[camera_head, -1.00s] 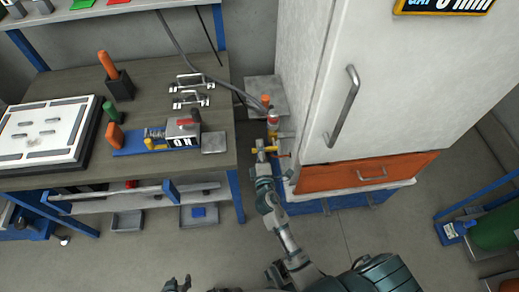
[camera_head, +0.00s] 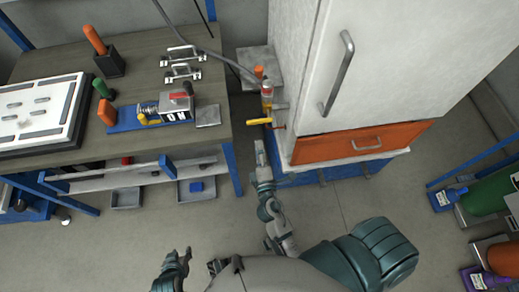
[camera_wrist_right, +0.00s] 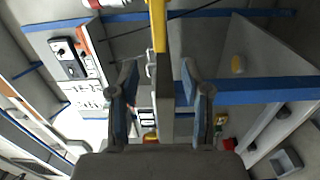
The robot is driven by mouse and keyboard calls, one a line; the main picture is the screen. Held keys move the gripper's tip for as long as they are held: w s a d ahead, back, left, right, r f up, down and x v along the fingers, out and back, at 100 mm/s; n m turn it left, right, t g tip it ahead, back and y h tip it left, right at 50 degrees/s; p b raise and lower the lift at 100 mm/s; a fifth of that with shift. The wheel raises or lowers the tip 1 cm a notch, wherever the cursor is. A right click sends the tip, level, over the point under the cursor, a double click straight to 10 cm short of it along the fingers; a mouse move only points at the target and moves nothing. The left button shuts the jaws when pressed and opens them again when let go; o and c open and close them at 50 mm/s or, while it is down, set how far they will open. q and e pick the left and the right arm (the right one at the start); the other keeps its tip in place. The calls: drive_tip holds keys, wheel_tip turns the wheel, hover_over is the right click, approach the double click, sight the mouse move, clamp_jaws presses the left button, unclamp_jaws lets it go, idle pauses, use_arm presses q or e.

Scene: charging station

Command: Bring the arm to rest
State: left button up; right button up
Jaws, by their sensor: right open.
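My right arm reaches up the middle of the head view. Its gripper (camera_head: 260,146) is just below the yellow handle (camera_head: 258,122) beside the white cabinet, and a gap shows between them. In the right wrist view the two fingers of my right gripper (camera_wrist_right: 162,92) stand wide apart. The yellow handle (camera_wrist_right: 158,25) shows beyond the fingertips, with nothing gripped. My left gripper (camera_head: 175,262) is low at the bottom of the head view, away from the bench; its fingers are too small to judge.
A workbench (camera_head: 140,65) at left carries a switch box (camera_head: 177,103), a white panel (camera_head: 40,110) and tools. The white cabinet (camera_head: 390,60) with an orange drawer (camera_head: 362,143) stands right of my right gripper. A green cylinder (camera_head: 490,198) is at far right. Open floor lies in front.

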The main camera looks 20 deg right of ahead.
idle(0.5)
drive_tip(key=s+f+m+g+y+p, duration=0.1)
drive_tip(key=s+f+m+g+p, duration=0.2)
drive_tip(key=f, duration=0.6)
drive_tip(key=s+f+m+g+y+p, duration=0.1)
drive_tip(key=s+f+m+g+p, duration=0.2)
drive_tip(key=f, duration=0.6)
use_arm(q)
drive_tip(key=s+a+f+g+p, duration=0.1)
drive_tip(key=s+f, duration=0.3)
drive_tip(key=f, duration=0.6)
drive_tip(key=s+a+f+g+p, duration=0.1)
drive_tip(key=s+f, duration=0.4)
drive_tip(key=f, duration=0.5)
drive_tip(key=shift+s+f+g+y+p, duration=0.25)
drive_tip(key=shift+g+y+p, duration=0.15)
drive_tip(key=shift+g+p, duration=0.55)
use_arm(e)
drive_tip(key=s+d+f+m+g+y, duration=0.1)
drive_tip(key=s+f+m+g, duration=0.2)
drive_tip(key=s+f, duration=0.4)
drive_tip(key=s+d+f+m+g+y, duration=0.1)
drive_tip(key=s+f+g, duration=0.5)
drive_tip(key=s, duration=0.9)
wheel_tip(320, 180, down, 2)
drive_tip(key=shift+d+m+g+y, duration=0.35)
drive_tip(key=shift+m+y, duration=0.25)
drive_tip(key=shift+m, duration=0.6)
use_arm(q)
drive_tip(key=shift+a, duration=0.1)
